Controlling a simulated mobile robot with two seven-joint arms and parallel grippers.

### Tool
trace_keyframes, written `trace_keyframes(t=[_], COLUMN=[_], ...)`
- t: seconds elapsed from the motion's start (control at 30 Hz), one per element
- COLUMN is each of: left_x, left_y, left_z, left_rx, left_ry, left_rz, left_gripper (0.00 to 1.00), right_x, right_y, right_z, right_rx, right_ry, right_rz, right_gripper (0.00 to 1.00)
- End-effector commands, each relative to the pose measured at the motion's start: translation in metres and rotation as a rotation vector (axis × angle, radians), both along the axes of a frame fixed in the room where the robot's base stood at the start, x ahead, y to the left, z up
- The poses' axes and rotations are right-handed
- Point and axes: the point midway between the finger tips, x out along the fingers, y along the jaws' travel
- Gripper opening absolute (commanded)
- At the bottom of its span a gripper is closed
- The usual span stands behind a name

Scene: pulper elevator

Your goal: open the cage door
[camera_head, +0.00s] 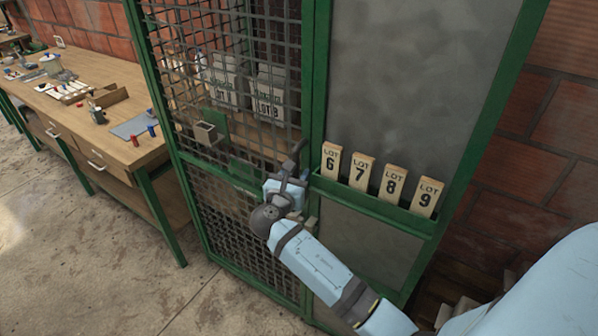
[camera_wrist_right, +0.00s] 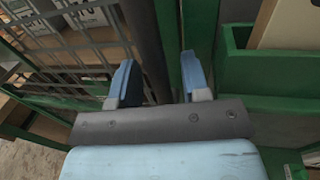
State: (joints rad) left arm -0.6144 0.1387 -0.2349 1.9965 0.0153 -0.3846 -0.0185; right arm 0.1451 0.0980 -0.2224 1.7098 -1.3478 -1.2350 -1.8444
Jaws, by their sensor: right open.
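The cage door (camera_head: 228,75) is a green-framed panel of dark wire mesh, left of a green post (camera_head: 318,60). It appears closed against that post; the latch area is hidden behind my gripper. My right gripper (camera_head: 291,172) is at the door's right edge, around mid-height. In the right wrist view my right gripper (camera_wrist_right: 158,78) is open, its two blue fingers apart. A dark upright bar (camera_wrist_right: 147,45) shows between the fingers, nearer the left one; I cannot tell whether they touch it. The mesh (camera_wrist_right: 70,50) is left of the fingers. My left gripper is out of view.
A green rack (camera_head: 375,204) with wooden lot tags, such as LOT 7 (camera_head: 361,172), is right of the gripper. Lot-marked sacks (camera_head: 270,95) stand behind the mesh. A wooden workbench (camera_head: 100,125) is at left. The concrete floor (camera_head: 110,285) before the door is clear.

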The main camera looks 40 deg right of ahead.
Motion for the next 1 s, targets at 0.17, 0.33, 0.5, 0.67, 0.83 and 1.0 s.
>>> trace_keyframes(t=[0.17, 0.33, 0.5, 0.67, 0.83, 1.0], left_x=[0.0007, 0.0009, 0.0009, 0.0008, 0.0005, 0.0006], left_y=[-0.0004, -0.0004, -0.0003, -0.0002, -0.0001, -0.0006], left_z=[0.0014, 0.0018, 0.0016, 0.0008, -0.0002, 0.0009], left_rx=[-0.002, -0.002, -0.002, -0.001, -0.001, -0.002], left_ry=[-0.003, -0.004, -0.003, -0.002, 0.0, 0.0], left_rz=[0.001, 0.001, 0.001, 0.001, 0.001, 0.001], left_gripper=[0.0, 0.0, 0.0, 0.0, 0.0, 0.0], right_x=[-0.0005, -0.0005, -0.0005, -0.0004, -0.0003, -0.0002], right_y=[0.0012, 0.0012, 0.0012, 0.0012, 0.0012, 0.0012], right_z=[0.0, 0.0, 0.0, -0.0001, 0.0, -0.0001], right_rx=[0.0, 0.0, 0.001, 0.001, 0.001, 0.001], right_ry=[0.0, 0.0, 0.001, 0.001, 0.001, 0.002], right_rz=[0.0, 0.0, 0.0, 0.0, -0.002, -0.012], right_gripper=[0.43, 0.43, 0.18, 0.0, 0.0, 0.0])
